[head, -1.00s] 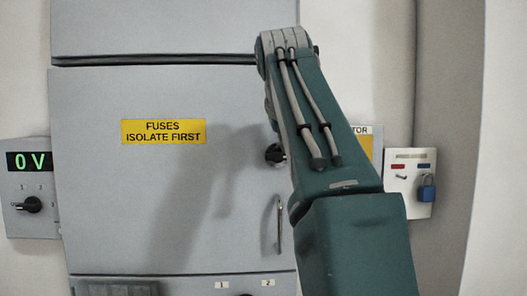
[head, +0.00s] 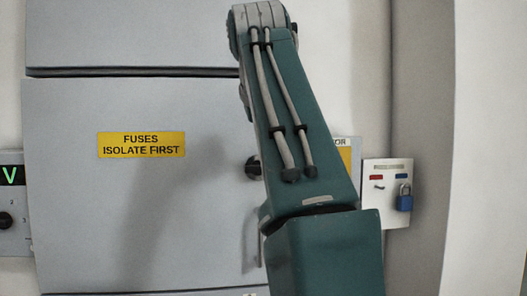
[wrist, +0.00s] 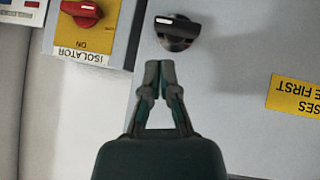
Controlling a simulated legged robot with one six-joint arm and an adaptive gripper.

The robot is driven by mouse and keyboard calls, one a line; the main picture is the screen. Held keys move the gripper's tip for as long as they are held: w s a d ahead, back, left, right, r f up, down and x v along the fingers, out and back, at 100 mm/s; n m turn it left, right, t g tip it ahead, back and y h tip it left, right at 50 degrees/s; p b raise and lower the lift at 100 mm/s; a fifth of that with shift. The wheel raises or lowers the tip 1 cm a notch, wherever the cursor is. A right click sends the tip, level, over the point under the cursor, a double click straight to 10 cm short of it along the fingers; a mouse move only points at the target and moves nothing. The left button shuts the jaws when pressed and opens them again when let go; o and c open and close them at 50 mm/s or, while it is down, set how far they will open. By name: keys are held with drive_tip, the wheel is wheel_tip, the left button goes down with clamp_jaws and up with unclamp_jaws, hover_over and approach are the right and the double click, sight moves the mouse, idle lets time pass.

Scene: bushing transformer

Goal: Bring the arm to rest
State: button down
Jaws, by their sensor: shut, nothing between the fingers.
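My gripper (wrist: 160,66) shows in the wrist view with its two fingers together and nothing between them. Its tips appear just below a black rotary knob (wrist: 177,31) on a grey panel; I cannot tell the gap, but no contact is clear. In the head view my teal arm (head: 300,150) rises in front of the cabinet, its upper joint near the top edge. My gripper is hidden behind the arm there. The knob also shows in the head view (head: 252,169), partly at the arm's left edge.
A grey door (head: 140,220) carries a yellow fuses label (head: 141,145). At right is a small white panel with a blue padlock (head: 405,202). A red isolator switch (wrist: 82,12) is left of the knob in the wrist view. A voltage display (head: 12,175) is at the left edge.

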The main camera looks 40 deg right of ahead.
drive_tip(key=shift+v, duration=0.95)
drive_tip(key=s+a+f+n+y, duration=0.15)
drive_tip(key=a+f, duration=0.35)
drive_tip(key=f, duration=0.5)
drive_tip(key=s+a+f+n+y, duration=0.1)
drive_tip(key=a+f+n+y, duration=0.1)
drive_tip(key=a+f, duration=0.6)
drive_tip(key=s+a+f+n+y, duration=0.1)
drive_tip(key=a+f+y, duration=0.15)
drive_tip(key=f, duration=0.95)
drive_tip(key=s+a+f, duration=0.2)
drive_tip(key=s+f, duration=0.1)
drive_tip(key=f, duration=0.4)
drive_tip(key=s+a+f+g, duration=0.1)
drive_tip(key=s+a+f, duration=0.1)
drive_tip(key=f, duration=0.5)
drive_tip(key=shift+s+a+f+n+y, duration=0.25)
drive_tip(key=shift+s+f+n+y, duration=0.1)
drive_tip(key=shift+s, duration=0.3)
